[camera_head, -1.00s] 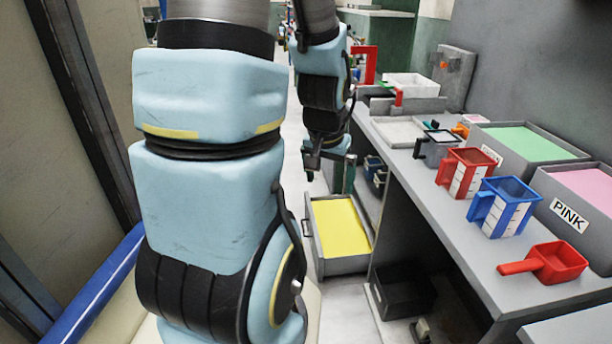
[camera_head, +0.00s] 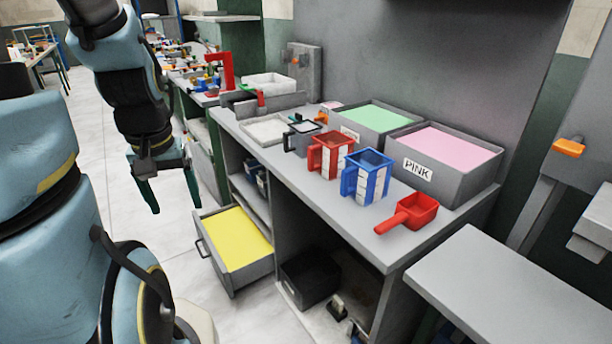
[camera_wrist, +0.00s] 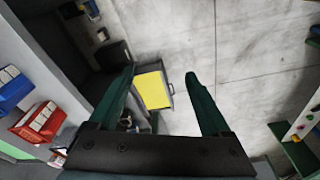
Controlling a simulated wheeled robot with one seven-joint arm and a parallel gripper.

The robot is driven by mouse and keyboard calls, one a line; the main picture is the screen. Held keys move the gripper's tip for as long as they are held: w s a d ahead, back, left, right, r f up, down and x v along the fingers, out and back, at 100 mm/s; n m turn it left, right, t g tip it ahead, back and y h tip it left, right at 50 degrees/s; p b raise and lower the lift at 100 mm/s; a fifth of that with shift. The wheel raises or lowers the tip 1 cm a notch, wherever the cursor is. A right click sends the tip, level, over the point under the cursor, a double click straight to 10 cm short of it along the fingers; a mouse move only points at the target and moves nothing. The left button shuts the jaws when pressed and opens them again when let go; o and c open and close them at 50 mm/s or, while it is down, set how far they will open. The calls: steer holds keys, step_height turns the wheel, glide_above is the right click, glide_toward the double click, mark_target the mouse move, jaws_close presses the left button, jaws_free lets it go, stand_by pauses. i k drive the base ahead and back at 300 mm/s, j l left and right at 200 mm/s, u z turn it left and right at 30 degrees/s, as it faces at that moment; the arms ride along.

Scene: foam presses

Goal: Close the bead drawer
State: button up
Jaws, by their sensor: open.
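The bead drawer (camera_head: 233,284) is a grey drawer full of yellow beads, pulled out from the lower part of the workbench. Its dark handle (camera_head: 202,248) is on the front face, at the left in the head view. The drawer's yellow contents (camera_wrist: 153,90) also show in the wrist view, between the fingers and beyond them. My gripper (camera_head: 175,203) has green fingers spread wide apart. It hangs above and to the left of the drawer in the head view, empty and not touching it. Its fingers also show in the wrist view (camera_wrist: 163,75).
The grey bench top carries a red jug (camera_head: 329,156), a blue jug (camera_head: 367,178), a red scoop (camera_head: 410,213), and bins of green (camera_head: 377,117) and pink beads (camera_head: 446,150). A black bin (camera_head: 309,279) stands under the bench. The floor left of the drawer is clear.

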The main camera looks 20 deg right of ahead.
mark_target(240, 254)
steer(key=i+j+z, duration=0.15)
steer(key=z, duration=1.1)
steer(key=i+j+z, duration=0.1)
steer(key=j+z, duration=0.3)
steer(key=j, duration=0.35)
steer(key=j+z, duration=0.4)
steer(key=j, duration=0.35)
steer(key=k+j+z, duration=0.15)
steer(key=j+z, duration=0.25)
steer(key=j, duration=0.35)
steer(key=k+j, duration=0.1)
steer(key=j, duration=0.35)
steer(key=k+j, duration=0.1)
steer(key=j, duration=0.3)
steer(key=k+j, duration=0.1)
steer(key=j, duration=0.35)
steer(key=k+j, duration=0.1)
steer(key=j, duration=0.3)
